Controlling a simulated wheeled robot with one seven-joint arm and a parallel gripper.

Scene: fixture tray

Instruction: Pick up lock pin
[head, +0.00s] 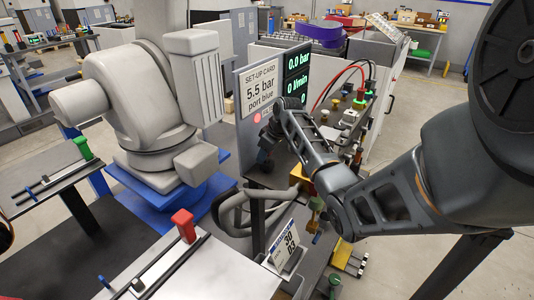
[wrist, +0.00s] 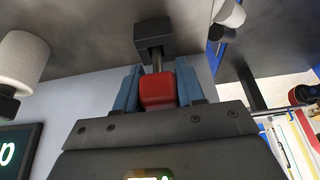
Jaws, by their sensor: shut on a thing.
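In the wrist view my gripper (wrist: 157,78) has its two blue fingers shut on a red block-shaped head, which I take for the lock pin (wrist: 157,92). A dark shaft runs from the red head to a black block (wrist: 154,38) beyond the fingertips. Whether the shaft is seated in that block or only lines up with it, I cannot tell. In the head view my arm reaches to the lower right of the set-up card panel. The pin in the grip cannot be made out there.
The set-up card (head: 262,92) reads 5.5 bar, port blue, beside a green-lit display (head: 297,75). A red handle (head: 184,224) stands on a bench at the lower left. Hoses (head: 345,75) and fittings lie right of the panel. A large pale machine (head: 130,95) stands left.

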